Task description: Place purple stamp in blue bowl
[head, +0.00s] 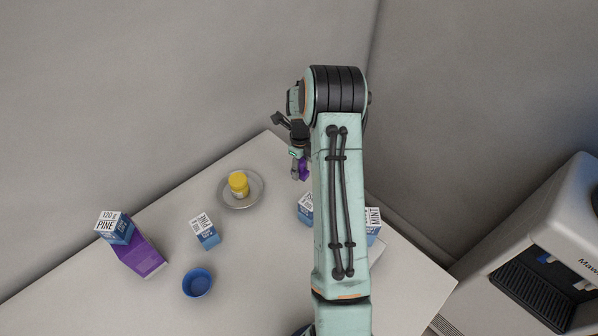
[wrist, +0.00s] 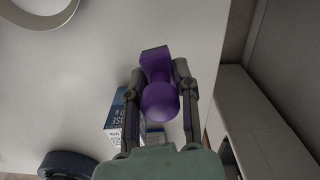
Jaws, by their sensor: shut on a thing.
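The purple stamp (wrist: 160,101) is between the two fingers of my gripper (wrist: 160,88) in the wrist view, with its round knob towards the camera. My gripper is shut on it. In the head view a bit of the purple stamp (head: 304,168) shows below my gripper (head: 299,160), beside my arm and near the far corner of the counter. My arm partly hides that area. The blue bowl (head: 198,282) stands on the counter at the lower left of the head view, well away from the gripper. No contents show in it.
A metal dish (head: 228,203) holds a yellow-lidded jar (head: 239,184). A small carton (head: 207,232) stands between dish and bowl. A carton marked PINE (head: 115,227) rests on a purple box (head: 143,258) at left. Further cartons (head: 374,224) stand beside my arm. A machine (head: 540,270) is at right.

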